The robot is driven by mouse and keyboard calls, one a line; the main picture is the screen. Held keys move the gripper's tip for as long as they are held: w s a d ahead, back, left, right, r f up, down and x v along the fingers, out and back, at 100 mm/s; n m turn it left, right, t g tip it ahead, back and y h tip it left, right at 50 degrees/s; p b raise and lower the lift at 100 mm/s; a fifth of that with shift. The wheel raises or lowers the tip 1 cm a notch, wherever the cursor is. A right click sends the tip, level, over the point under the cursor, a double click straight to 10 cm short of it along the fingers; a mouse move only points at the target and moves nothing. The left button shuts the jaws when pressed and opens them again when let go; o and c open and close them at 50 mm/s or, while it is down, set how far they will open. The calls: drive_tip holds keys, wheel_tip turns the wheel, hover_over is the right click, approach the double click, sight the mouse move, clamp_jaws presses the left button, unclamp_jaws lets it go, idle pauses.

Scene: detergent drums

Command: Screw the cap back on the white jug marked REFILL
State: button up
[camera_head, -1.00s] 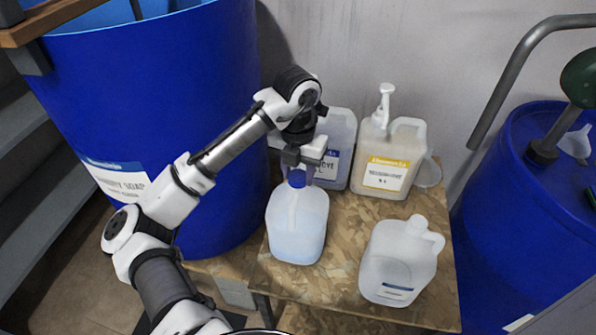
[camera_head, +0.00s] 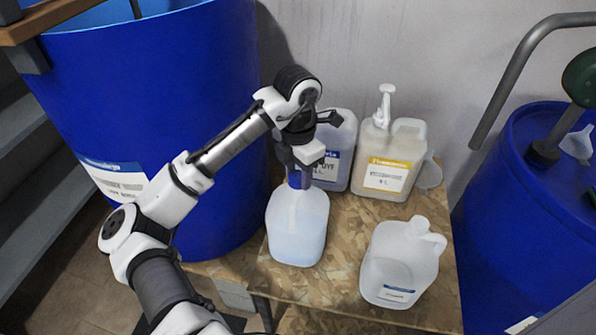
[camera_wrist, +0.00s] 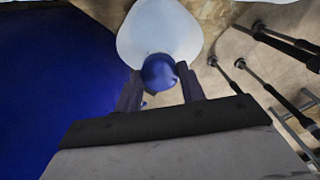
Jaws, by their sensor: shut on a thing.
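A white jug (camera_head: 297,228) with pale blue contents stands upright on the patterned board, left of its middle. No REFILL marking is readable on the side I see. A blue cap (camera_wrist: 158,71) is at the jug's mouth; in the head view it is a small blue patch (camera_head: 295,181) below my gripper. My gripper (camera_head: 298,178) points down over the jug's neck, its fingers shut on the cap. The wrist view shows a dark finger on each side of the cap, with the jug (camera_wrist: 160,30) beyond. The cap's seating on the thread is hidden.
A second white jug (camera_head: 400,265) with a small blue label stands front right. Behind stand a blue-labelled container (camera_head: 336,150) and a yellow-labelled pump container (camera_head: 388,160). Large blue drums flank the board (camera_head: 345,250), left (camera_head: 150,90) and right (camera_head: 520,200).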

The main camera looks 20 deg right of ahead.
drive_tip(key=o, duration=0.7)
drive_tip(key=shift+r, duration=0.1)
drive_tip(key=shift+p, duration=0.3)
drive_tip(key=n+p, duration=0.1)
drive_tip(key=n, duration=0.2)
drive_tip(key=shift+r+p, duration=0.1)
drive_tip(key=shift+p, duration=0.25)
drive_tip(key=shift+n+p, duration=0.6)
drive_tip(key=shift+n, duration=0.8)
